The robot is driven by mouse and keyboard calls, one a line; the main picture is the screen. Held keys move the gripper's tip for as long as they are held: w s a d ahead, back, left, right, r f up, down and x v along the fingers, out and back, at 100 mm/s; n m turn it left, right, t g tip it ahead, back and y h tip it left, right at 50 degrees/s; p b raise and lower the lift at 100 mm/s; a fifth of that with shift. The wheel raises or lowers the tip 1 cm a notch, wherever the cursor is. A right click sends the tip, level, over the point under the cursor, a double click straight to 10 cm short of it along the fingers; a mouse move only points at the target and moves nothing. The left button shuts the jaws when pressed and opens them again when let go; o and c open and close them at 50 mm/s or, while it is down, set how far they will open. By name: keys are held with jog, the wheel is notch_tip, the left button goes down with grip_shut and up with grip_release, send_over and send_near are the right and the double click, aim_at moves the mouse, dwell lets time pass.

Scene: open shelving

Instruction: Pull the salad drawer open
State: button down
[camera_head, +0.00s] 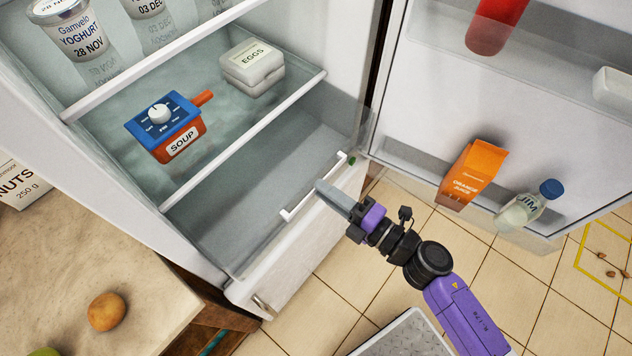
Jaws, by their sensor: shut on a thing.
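The salad drawer (256,205) is at the bottom of the open fridge, below the lower glass shelf. The fingers hide part of the bar. How far the drawer stands out is hard to tell from this view.
A soup tub with a blue dial lid (165,127) and an egg box (252,67) stand on the shelf above. The open fridge door (420,90) at right holds orange juice (473,174) and a bottle (529,206). A counter (60,260) is at left. Tiled floor (345,285) lies in front.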

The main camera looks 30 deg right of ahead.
jog(key=c, duration=1.4)
grip_release()
jog(key=shift+o, duration=0.2)
jog(key=b+v, duration=0.1)
jog(key=v, duration=0.7)
jog(key=shift+b, duration=0.4)
